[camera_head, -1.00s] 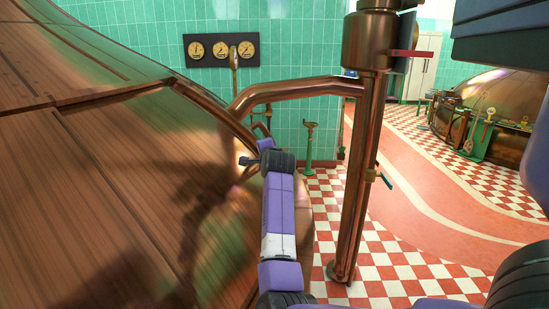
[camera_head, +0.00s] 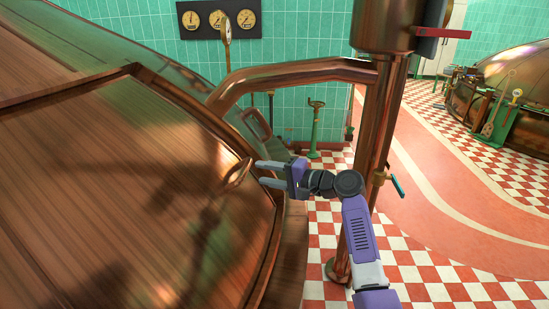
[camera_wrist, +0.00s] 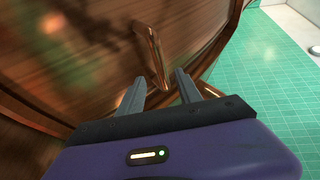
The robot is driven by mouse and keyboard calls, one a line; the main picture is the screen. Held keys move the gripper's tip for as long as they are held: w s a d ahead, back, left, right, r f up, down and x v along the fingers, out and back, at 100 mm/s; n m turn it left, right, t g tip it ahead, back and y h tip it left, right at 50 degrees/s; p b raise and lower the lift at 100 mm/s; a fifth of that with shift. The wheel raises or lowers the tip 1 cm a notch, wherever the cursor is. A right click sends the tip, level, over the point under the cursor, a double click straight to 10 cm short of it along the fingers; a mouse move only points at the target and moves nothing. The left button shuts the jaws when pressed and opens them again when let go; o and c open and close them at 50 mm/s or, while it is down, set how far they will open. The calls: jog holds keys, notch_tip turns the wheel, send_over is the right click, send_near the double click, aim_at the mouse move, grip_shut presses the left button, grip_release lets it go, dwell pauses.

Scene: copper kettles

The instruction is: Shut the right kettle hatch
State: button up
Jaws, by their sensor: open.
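The copper kettle hatch (camera_head: 120,200) fills the left of the head view as a broad panel with a raised rim. I cannot tell how far it stands open. Its small curved copper handle (camera_head: 238,173) is near the panel's right edge. The handle also shows in the wrist view (camera_wrist: 155,55), just beyond my fingertips. My gripper (camera_head: 259,173) is open and empty, to the right of the handle with its fingers pointing left at it. In the wrist view the two grey fingers (camera_wrist: 160,78) are apart, with the handle ahead between their lines.
A vertical copper pipe (camera_head: 375,130) stands close to the right of my gripper and joins a bent pipe (camera_head: 300,72) above it. A green stand (camera_head: 315,130) is behind. Gauges (camera_head: 218,19) hang on the tiled wall. The red path (camera_head: 430,190) at right is clear.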

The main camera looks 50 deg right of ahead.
aim_at(246, 169)
jog(key=shift+w+a+y, duration=0.1)
jog(key=shift+w+y, duration=0.15)
jog(key=shift+y, duration=0.05)
jog(key=shift+p+x, duration=0.5)
jog(key=shift+x, duration=2.95)
grip_shut()
